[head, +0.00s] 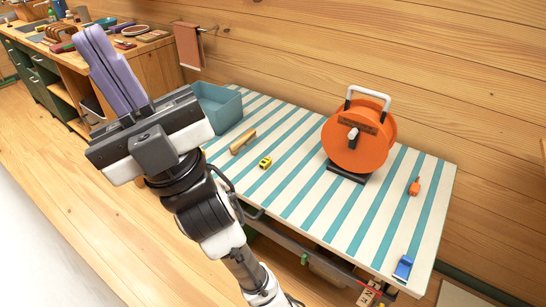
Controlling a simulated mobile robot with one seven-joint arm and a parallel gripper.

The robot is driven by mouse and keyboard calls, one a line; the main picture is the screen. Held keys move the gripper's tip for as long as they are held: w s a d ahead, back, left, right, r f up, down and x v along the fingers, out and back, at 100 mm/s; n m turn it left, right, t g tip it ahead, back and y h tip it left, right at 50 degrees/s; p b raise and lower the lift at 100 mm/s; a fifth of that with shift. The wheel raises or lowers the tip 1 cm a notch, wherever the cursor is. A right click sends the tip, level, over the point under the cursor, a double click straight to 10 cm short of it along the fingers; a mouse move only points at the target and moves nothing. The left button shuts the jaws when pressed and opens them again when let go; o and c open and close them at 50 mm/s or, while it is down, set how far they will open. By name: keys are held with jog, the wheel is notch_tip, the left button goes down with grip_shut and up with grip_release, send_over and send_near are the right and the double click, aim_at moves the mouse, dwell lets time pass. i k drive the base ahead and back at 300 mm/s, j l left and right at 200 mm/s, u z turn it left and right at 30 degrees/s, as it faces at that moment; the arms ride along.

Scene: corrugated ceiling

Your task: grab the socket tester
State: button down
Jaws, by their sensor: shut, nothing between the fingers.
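My gripper (96,34) is at the upper left of the head view, raised, with its long purple fingers together and nothing between them. It is left of the striped table (301,199) and well apart from the small things on it. I cannot tell for sure which is the socket tester. A small yellow item with dark marks (265,162) lies near the table's middle left. A small orange item with a thin dark tip (414,187) lies at the right. A small blue item (403,268) is near the front right corner.
An orange cable reel (370,150) with a white handle stands at the back of the table. A teal bin (225,110) stands at the left end, near a tan wooden-looking piece (243,143). A cluttered workbench (155,62) is behind my gripper. Bare tabletop lies between the small items.

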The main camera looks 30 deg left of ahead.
aim_at(266, 162)
jog(key=i+j, duration=0.1)
jog(key=j, duration=0.3)
jog(key=i+j, duration=0.15)
jog(key=j, duration=0.25)
jog(key=i+j, duration=0.1)
jog(key=j, duration=0.35)
jog(key=i+j, duration=0.15)
jog(key=j, duration=0.25)
jog(key=i+j, duration=0.1)
jog(key=j, duration=0.3)
jog(key=i+j, duration=0.15)
jog(key=j, duration=0.25)
jog(key=z, duration=0.05)
